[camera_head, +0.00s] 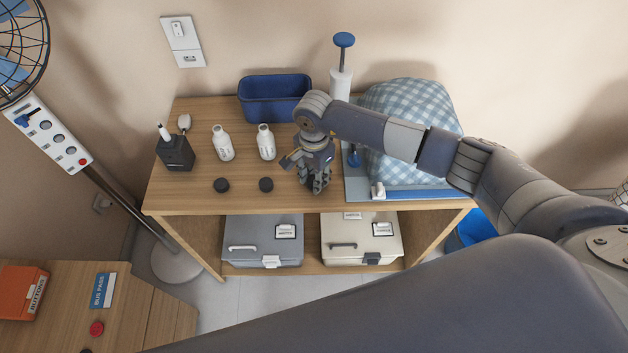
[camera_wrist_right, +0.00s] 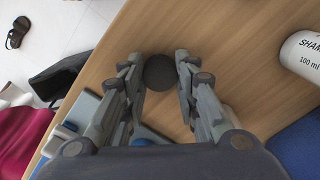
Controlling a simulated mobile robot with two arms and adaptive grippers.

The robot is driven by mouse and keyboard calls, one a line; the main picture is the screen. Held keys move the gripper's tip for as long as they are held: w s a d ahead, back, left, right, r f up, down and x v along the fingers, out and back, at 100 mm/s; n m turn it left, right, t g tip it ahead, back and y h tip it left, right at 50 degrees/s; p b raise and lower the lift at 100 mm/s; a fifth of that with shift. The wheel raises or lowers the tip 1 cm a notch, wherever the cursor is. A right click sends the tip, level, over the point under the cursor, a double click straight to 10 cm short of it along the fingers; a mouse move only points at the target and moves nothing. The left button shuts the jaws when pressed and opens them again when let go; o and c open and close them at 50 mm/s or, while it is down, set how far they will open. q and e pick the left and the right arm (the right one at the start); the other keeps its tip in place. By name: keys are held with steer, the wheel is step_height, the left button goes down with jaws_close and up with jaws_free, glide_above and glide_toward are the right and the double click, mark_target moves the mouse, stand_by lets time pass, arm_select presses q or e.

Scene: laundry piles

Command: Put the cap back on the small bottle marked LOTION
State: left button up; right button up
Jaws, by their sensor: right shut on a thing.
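Two small white bottles stand uncapped-looking on the wooden table in the head view, one on the left (camera_head: 222,143) and one on the right (camera_head: 265,142); their labels are too small to read. Two dark caps lie in front of them, a left cap (camera_head: 221,185) and a right cap (camera_head: 266,185). My right gripper (camera_head: 317,186) points down at the table, right of these caps. In the right wrist view it is shut on a dark round cap (camera_wrist_right: 160,72). A white bottle marked SHAM..., 100 ml (camera_wrist_right: 303,57) shows at that view's right edge. No LOTION label is readable. My left gripper is out of view.
A blue bin (camera_head: 274,99) stands behind the bottles. A dark holder (camera_head: 175,153) stands at the left. The table's front edge (camera_head: 300,207) is close to my right gripper.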

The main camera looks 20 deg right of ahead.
steer(key=shift+r+b, duration=0.3)
steer(key=shift+r, duration=0.2)
step_height(320, 180, up, 2)
steer(key=shift+r+b, duration=0.25)
steer(key=shift+b, duration=0.55)
steer(key=s+d+r+b, duration=0.1)
steer(key=s+b, duration=0.3)
steer(key=s, duration=1.2)
steer(key=shift+d+r, duration=0.25)
steer(key=shift+d, duration=0.4)
steer(key=shift+w, duration=0.1)
